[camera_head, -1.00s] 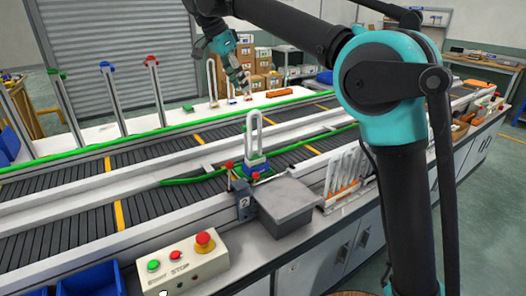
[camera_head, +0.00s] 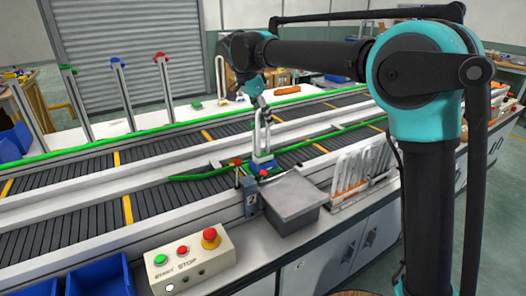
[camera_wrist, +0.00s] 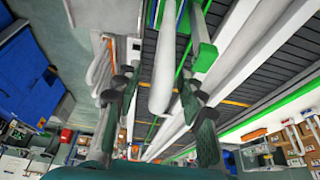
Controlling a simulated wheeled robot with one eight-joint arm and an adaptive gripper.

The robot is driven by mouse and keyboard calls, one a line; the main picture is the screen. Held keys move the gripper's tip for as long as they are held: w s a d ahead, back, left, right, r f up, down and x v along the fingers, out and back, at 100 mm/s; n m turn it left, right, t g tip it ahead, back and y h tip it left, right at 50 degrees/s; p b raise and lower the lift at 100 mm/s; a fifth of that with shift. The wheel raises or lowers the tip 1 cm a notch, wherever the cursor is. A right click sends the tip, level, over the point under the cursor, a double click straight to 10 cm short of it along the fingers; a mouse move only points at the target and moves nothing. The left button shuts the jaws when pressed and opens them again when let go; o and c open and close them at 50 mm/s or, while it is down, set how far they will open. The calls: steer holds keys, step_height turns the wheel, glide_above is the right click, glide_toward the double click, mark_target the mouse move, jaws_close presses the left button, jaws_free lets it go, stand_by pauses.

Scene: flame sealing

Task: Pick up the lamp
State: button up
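A lamp with a white U-shaped tube (camera_head: 257,133) on a blue base (camera_head: 263,164) stands upright at the near conveyor. My gripper (camera_head: 261,101) is at the top of this tube, pointing down. In the wrist view my gripper (camera_wrist: 158,90) has its two dark green fingers spread apart. I see no clear contact, and the depth between fingers and tube is hard to tell.
Another white U-shaped tube (camera_head: 220,76) stands on the rear table. Red, blue and green-topped posts line the far side. A grey box (camera_head: 291,197), a rack of white plates (camera_head: 361,165) and a START/STOP panel (camera_head: 190,262) sit at the near edge.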

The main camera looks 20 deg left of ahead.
steer(key=shift+x, duration=1.25)
jaws_close()
